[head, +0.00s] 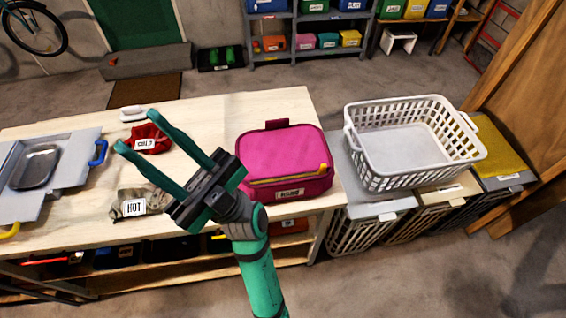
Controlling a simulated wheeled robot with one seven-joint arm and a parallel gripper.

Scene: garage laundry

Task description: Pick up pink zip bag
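The pink zip bag (274,150) sits upright on the right end of the wooden table in the head view. It has a yellow zip strip and a white label on its front, and a darker pink tab at the back. My gripper (145,126) is open, its two green fingers spread and pointing up-left. The gripper is left of the bag and in front of part of the table. I see nothing between the fingers; the gripper body comes close to the bag's left edge in the picture.
A red cloth bundle (150,138) and a grey bundle labelled HOT (133,202) lie left of the bag. A grey case with a metal tray (37,167) is at far left. A white laundry basket (415,173) stands on hampers at right. Bare tabletop (215,113) lies behind the gripper.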

